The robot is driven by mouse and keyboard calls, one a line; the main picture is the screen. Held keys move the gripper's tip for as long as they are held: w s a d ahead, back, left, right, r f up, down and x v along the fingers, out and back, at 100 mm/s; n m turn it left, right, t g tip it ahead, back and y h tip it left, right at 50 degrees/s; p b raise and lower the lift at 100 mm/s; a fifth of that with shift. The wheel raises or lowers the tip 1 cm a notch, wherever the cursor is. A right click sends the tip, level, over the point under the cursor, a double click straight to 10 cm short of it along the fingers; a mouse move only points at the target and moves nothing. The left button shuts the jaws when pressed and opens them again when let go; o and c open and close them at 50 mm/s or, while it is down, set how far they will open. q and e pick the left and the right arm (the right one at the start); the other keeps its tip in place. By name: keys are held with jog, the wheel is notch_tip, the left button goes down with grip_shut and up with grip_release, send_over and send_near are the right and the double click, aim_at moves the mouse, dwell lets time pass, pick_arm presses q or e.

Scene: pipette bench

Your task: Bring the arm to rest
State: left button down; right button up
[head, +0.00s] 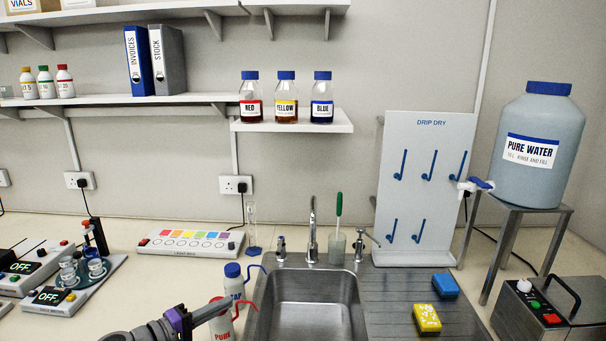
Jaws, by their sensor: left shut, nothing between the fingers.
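My left arm comes in at the bottom edge, left of the sink. My left gripper (212,312), with a purple part behind its fingers, is shut and empty. Its fingers point right and overlap the white wash bottle marked PURE (222,330) in the picture. I cannot tell whether they touch it. My right gripper is not in view.
A blue-capped wash bottle (234,284) stands just behind. The steel sink (312,305) with its tap (313,235) is to the right. A light box (190,243) and small devices (55,298) stand to the left. The bench between is clear.

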pick_arm(q)
jog(key=s+d+f+m+g+y, duration=0.45)
jog(key=s+d+f, duration=0.3)
jog(key=s, duration=0.35)
jog(key=s+a+f+m+g+y, duration=0.1)
jog(key=s+a+f+m+y, duration=0.1)
jog(key=s, duration=0.6)
jog(key=s+a+f+m+g+y, duration=0.1)
jog(key=s+a+f+y, duration=0.3)
jog(key=s, duration=0.5)
notch_tip(320, 180, down, 3)
jog(key=shift+s+r+m+y, duration=0.25)
jog(key=shift+m+y, duration=0.1)
jog(key=shift+m, duration=0.4)
jog(key=shift+g, duration=0.25)
